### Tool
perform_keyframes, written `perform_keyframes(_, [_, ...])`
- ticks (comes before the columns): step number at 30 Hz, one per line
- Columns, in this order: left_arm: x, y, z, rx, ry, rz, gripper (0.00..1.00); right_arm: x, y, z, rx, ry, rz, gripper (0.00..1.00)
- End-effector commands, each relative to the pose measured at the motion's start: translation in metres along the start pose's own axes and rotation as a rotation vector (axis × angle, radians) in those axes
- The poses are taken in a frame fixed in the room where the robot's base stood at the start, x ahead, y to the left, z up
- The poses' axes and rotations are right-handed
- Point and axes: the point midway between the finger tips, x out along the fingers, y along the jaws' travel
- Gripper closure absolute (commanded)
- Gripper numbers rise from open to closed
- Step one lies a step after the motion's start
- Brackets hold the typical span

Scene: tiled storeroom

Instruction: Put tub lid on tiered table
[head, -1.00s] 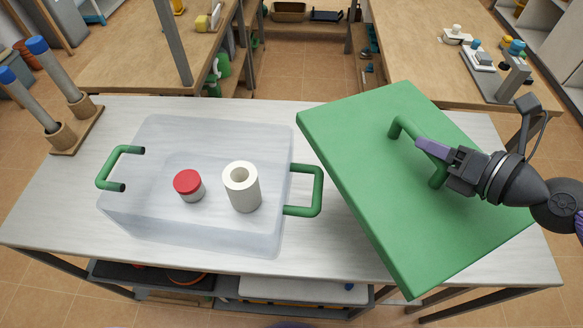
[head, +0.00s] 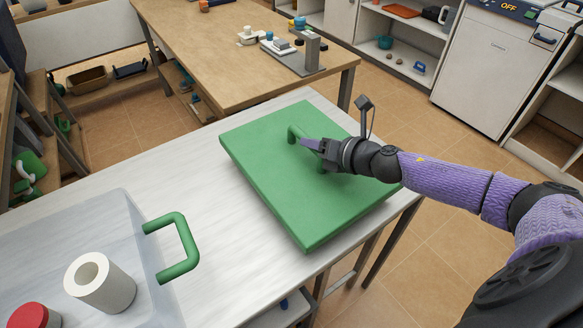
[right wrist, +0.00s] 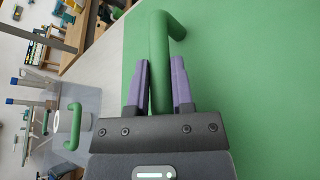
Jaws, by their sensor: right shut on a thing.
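The tub lid (head: 300,190) is a large flat green panel with a green bar handle on top. In the head view it is at the right end of the white-topped table (head: 215,215). My right gripper (head: 312,147) is shut on the lid's handle; in the right wrist view its purple fingers (right wrist: 159,85) lie on both sides of the handle (right wrist: 160,50). I cannot tell whether the lid touches the tabletop. The clear tub (head: 135,255) with green side handles is at the lower left, uncovered. My left gripper is not in view.
A white roll (head: 102,283) and a red-capped jar (head: 33,316) are in the tub. A wooden table (head: 215,40) with small items stands behind. White shelves and a white appliance (head: 490,65) are at the back right. Tiled floor is open to the right.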

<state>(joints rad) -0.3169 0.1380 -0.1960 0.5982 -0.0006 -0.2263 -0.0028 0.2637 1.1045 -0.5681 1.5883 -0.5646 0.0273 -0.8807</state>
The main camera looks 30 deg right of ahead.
Motion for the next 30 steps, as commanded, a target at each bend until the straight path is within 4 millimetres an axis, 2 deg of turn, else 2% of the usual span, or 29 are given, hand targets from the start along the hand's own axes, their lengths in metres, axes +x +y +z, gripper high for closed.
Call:
perform_keyframes(7, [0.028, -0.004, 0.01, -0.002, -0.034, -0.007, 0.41, 0.015, -0.025, -0.035, 0.003, 0.001, -0.001, 1.0])
perform_keyframes(17, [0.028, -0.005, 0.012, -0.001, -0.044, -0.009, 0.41, 0.015, -0.025, -0.035, -0.001, 0.0, 0.002, 1.0])
perform_keyframes(18, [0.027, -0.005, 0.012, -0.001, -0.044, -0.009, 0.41, 0.015, -0.025, -0.035, -0.001, 0.0, 0.002, 0.63])
perform_keyframes(22, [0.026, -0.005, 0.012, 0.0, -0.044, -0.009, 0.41, 0.014, -0.025, -0.034, -0.001, 0.0, 0.002, 0.36])
perform_keyframes(30, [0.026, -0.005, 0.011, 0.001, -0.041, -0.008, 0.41, 0.014, -0.024, -0.034, -0.002, -0.001, 0.002, 0.36])
